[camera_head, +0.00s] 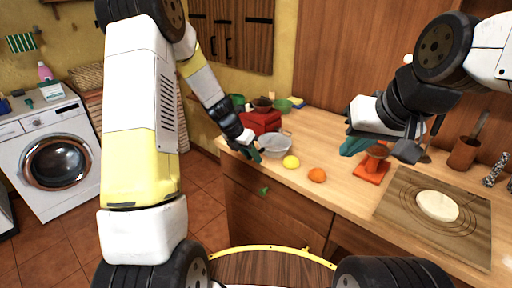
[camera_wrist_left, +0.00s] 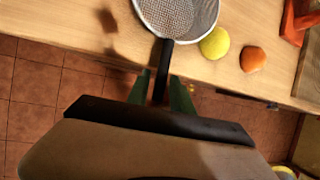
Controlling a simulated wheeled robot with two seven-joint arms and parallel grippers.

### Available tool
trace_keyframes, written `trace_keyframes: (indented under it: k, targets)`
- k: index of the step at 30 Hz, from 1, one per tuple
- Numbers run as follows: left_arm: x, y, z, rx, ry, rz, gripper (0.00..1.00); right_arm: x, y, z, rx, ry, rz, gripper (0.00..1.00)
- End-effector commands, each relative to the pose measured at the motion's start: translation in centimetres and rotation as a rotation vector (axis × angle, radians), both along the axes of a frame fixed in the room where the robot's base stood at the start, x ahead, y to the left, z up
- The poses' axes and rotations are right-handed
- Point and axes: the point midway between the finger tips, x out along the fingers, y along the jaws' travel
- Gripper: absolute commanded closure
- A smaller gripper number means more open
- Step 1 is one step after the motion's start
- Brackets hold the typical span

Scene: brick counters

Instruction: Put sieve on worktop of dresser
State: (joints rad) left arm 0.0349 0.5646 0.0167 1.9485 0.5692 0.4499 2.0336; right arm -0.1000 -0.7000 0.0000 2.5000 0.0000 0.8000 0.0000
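The sieve (camera_head: 276,146) has a grey mesh bowl and a dark handle. It is on or just above the wooden worktop of the dresser (camera_head: 325,146), at its left front end. In the left wrist view, the sieve's mesh bowl (camera_wrist_left: 180,17) is over the worktop (camera_wrist_left: 75,22) and its handle points past the front edge. My left gripper (camera_head: 254,153) is at the handle; its green fingers (camera_wrist_left: 162,92) stand on both sides of it, with visible gaps. My right gripper (camera_head: 377,149) is over the worktop further right; its fingertips are not clear.
A yellow lemon (camera_head: 291,162) and an orange (camera_head: 317,175) lie right of the sieve. A red box (camera_head: 261,123) and green bowls stand behind it. An orange-red stand (camera_head: 371,168) and a board with dough (camera_head: 437,206) are further right. A washing machine (camera_head: 52,153) is at left.

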Motion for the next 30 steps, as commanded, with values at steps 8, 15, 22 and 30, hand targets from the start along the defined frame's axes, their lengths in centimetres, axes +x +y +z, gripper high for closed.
trace_keyframes:
  k: [8, 15, 22, 30]
  targets:
    - [0.0, 0.0, 0.0, 0.0, 0.0, 0.0, 0.64, 0.0, 0.0, 0.0, 0.0, 0.0, 0.0, 1.0]
    - [-0.2, 0.5, 1.6, 0.001, -0.004, 0.001, 0.64, 0.0, 0.0, 0.0, 0.0, 0.0, 0.0, 1.0]
    - [-1.4, 2.4, 6.0, 0.001, -0.005, 0.0, 0.64, 0.0, 0.0, 0.0, 0.0, 0.0, 0.0, 1.0]
    - [-2.5, 4.2, 10.0, 0.0, -0.002, 0.0, 0.64, 0.0, 0.0, 0.0, 0.0, 0.0, 0.0, 1.0]
